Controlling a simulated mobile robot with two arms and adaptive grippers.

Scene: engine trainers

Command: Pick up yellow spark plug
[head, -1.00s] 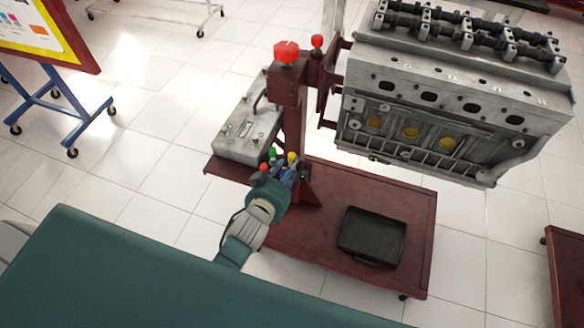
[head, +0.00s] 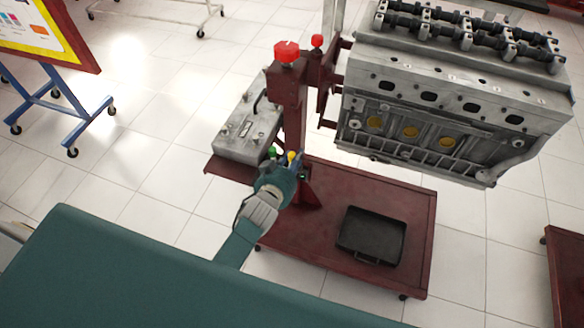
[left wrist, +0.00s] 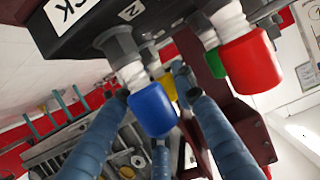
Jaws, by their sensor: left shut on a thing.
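The yellow spark plug (head: 291,157) shows at the fingertips of my left gripper (head: 292,167), beside the red post. In the left wrist view the yellow plug (left wrist: 168,88) is partly hidden behind the blue plug (left wrist: 152,108). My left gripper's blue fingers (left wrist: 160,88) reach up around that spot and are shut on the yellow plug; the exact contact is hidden. The green plug (left wrist: 215,62) and red plug (left wrist: 248,62) are to the right. The plugs hang from a dark holder (left wrist: 75,42) in this view. My right gripper is not in view.
A red post (head: 294,110) rises just behind the gripper from a red wheeled stand (head: 400,195). A grey engine block (head: 440,110) is mounted at right. A black tray (head: 372,236) lies on the stand. A grey box (head: 245,130) is left of the post.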

